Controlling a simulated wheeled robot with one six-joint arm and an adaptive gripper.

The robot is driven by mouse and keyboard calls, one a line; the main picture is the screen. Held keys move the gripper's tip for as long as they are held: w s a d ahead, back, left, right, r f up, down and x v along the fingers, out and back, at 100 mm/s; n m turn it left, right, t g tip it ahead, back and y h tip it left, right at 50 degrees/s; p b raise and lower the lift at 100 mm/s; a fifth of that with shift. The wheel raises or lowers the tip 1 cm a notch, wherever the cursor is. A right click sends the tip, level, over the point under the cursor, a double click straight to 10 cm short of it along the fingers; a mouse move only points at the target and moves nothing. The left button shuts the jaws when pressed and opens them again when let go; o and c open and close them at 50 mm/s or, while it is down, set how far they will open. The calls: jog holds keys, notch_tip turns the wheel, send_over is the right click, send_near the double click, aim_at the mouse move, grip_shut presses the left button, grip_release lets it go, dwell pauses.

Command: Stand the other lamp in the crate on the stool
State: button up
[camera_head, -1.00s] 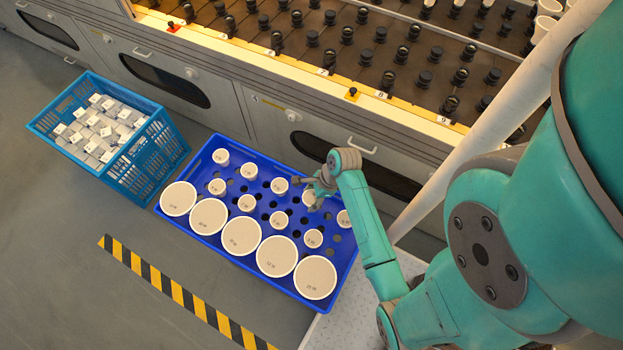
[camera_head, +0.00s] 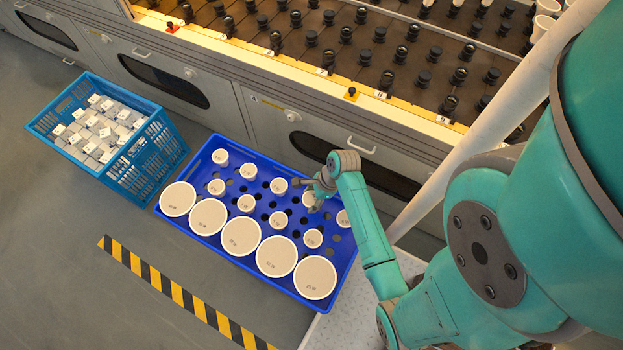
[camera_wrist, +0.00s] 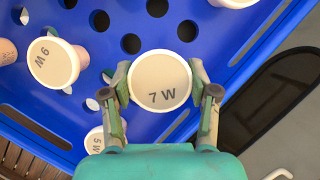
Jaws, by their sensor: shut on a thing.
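A round white lamp marked 7 W (camera_wrist: 160,80) sits between the two fingers of my gripper (camera_wrist: 162,92) in the wrist view, and both fingers press its sides. In the head view my gripper (camera_head: 318,187) is over the right part of a dark blue perforated crate (camera_head: 340,252), partly covering that lamp (camera_head: 308,198). I cannot tell whether the lamp's base is in a hole or clear of it. Lamps marked 9 W (camera_wrist: 53,63) and 5 W (camera_wrist: 95,140) stand nearby in the crate. No stool can be made out.
Several large white lamps (camera_head: 241,237) line the crate's near side. A lighter blue crate (camera_head: 150,160) with small white boxes stands on the floor at left. A long rack (camera_head: 330,60) with rows of black sockets runs behind. Striped tape (camera_head: 180,295) marks open floor.

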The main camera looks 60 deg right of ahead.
jog(key=shift+f, duration=1.2)
jog(key=o, duration=1.2)
jog(key=shift+o, duration=0.2)
jog(key=v, duration=1.2)
jog(key=shift+a+f, duration=0.1)
jog(key=shift+f, duration=0.05)
